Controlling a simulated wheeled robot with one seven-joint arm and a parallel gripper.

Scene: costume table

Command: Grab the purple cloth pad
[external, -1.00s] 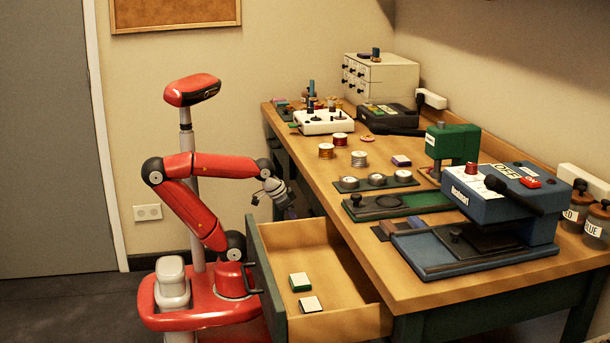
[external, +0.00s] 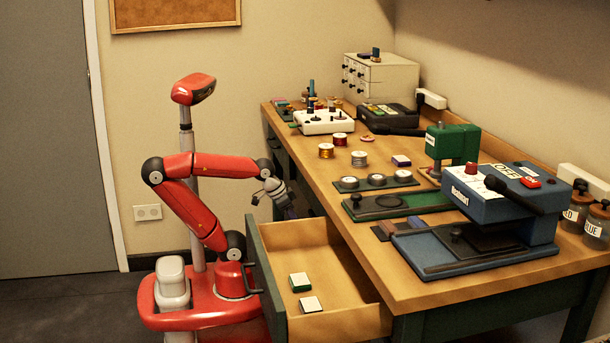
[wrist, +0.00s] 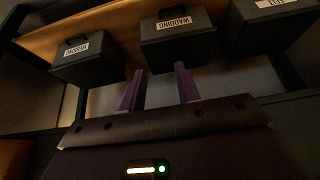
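A small block with a pale top and purple sides (external: 401,161), which looks like the purple cloth pad, lies on the table top behind the row of round tins. It is not visible in the wrist view. My gripper (external: 289,212) hangs beside the table's left edge, above the back of the open drawer, well apart from the pad and lower than the table top. In the wrist view its two purple fingers (wrist: 159,68) stand apart with nothing between them.
The open drawer (external: 290,235) holds a green-sided pad (external: 300,288) and a dark-sided pad (external: 311,309). Thread spools (external: 326,151), tins (external: 377,180) and a green press (external: 452,145) surround the pad's area.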

